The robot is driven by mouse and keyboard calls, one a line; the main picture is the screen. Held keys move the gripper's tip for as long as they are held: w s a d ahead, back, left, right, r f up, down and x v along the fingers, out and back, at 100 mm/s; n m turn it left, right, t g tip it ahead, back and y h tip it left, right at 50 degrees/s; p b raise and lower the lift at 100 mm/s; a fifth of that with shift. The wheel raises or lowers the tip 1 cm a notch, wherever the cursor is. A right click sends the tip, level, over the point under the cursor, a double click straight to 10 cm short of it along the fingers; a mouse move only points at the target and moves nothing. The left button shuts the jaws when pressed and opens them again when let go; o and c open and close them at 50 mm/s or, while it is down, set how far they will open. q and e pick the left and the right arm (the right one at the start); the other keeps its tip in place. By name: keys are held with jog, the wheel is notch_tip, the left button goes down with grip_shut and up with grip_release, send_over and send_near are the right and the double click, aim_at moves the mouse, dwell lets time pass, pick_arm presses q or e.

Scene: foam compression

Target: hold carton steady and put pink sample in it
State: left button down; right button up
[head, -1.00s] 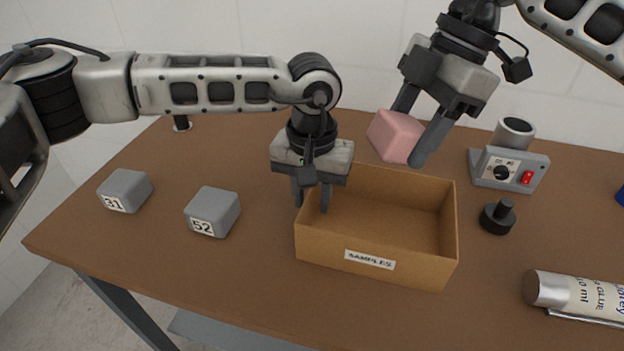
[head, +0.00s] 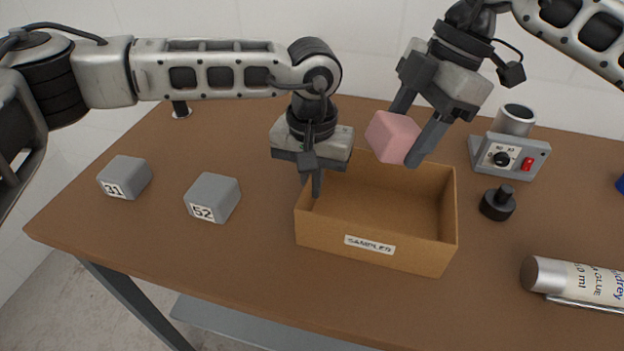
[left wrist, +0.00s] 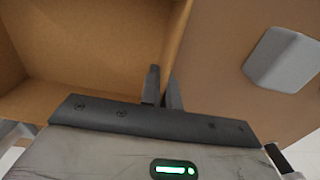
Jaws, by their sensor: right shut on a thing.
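The open brown carton (head: 375,249), labelled SAMPLES, stands on the table. My left gripper (head: 313,184) is at its left wall, pointing down. In the left wrist view its two fingers (left wrist: 163,92) are close together, one on each side of the carton wall (left wrist: 177,40), shut on it. The pink sample (head: 392,137) is a cube, held tilted between the fingers of my right gripper (head: 408,136). It is in the air above the carton's back edge and hides part of that edge.
Grey blocks marked 31 (head: 125,177) and 52 (head: 212,198) lie to the left; one also shows in the left wrist view (left wrist: 283,60). A grey device with a red switch (head: 509,155), a black knobbed weight (head: 497,203) and a glue tube (head: 575,279) are to the right.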

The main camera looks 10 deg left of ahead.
jog(key=shift+f, duration=5)
jog(key=o, duration=1)
jog(key=shift+o, duration=0.2)
jog(key=v, duration=1.2)
pick_arm(q)
jog(key=c, duration=1.6)
grip_release()
